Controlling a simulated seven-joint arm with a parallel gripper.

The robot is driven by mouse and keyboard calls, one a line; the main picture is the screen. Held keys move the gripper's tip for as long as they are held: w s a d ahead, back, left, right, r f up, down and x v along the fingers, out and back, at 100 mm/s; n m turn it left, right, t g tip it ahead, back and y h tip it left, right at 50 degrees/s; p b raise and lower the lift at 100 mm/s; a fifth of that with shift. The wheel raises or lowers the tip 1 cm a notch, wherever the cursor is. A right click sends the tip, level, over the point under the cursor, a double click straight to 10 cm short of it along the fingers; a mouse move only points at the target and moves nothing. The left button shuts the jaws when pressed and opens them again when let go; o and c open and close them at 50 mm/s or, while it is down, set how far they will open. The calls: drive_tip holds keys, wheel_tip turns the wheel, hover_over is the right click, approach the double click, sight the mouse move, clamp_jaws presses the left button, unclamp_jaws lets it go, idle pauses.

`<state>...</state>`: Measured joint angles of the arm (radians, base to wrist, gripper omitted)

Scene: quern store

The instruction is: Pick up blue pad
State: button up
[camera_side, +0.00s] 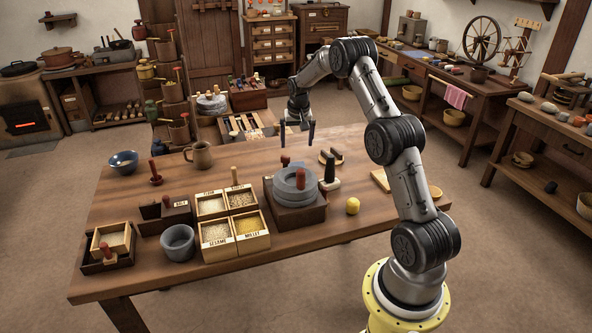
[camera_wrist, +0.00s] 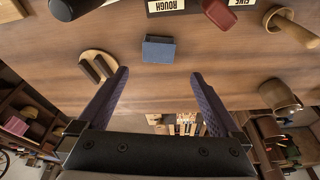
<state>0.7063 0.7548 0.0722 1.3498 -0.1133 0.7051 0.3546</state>
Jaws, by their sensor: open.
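The blue pad (camera_wrist: 158,50) is a small blue block lying on the wooden table in the wrist view, just past my fingertips and near the middle between them. I cannot make it out in the side view. My gripper (camera_side: 297,142) hangs above the far part of the table in the side view, pointing down. Its two fingers are apart with nothing between them, as the wrist view (camera_wrist: 160,73) also shows. The gripper is apart from the pad.
A round wooden board with dark bars (camera_wrist: 98,67) lies left of the pad in the wrist view. A block labelled ROUGH (camera_wrist: 172,6) and a red-handled piece (camera_wrist: 220,14) are beyond it. A stone quern (camera_side: 296,186), grain boxes (camera_side: 217,254) and a mug (camera_side: 201,155) stand on the table.

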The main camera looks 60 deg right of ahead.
hover_over(296, 165)
drive_tip(key=s+a, duration=0.1)
drive_tip(key=a, duration=0.1)
wheel_tip(296, 165, down, 7)
drive_tip(key=shift+f, duration=0.1)
drive_tip(key=shift+d+x, duration=0.15)
drive_tip(key=shift+x, duration=1.1)
drive_tip(key=shift+d+x, duration=0.15)
drive_tip(key=shift+x, duration=1.1)
drive_tip(key=shift+c, duration=0.2)
drive_tip(key=c, duration=1.1)
